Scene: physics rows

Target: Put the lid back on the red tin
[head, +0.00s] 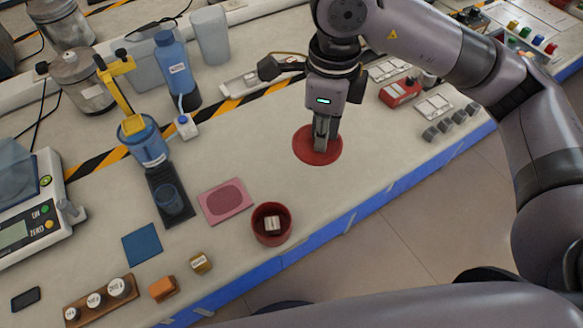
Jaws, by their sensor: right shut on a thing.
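The red tin (261,234) stands open on the bench near its front edge, with a small pale block (273,225) inside. The lid (304,151) is a flat red disc, behind and to the right of the tin and apart from it. My right gripper (321,146) points down over the middle of the lid and is shut on it; its fingertips hide the part they grip. I cannot tell whether the lid touches the bench or is just above it. My left gripper is not in view.
A pink mat (226,202) lies left of the tin. A brass block (201,263) sits near the front edge. A red box (399,92) is right of my gripper. Bench between lid and tin is clear.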

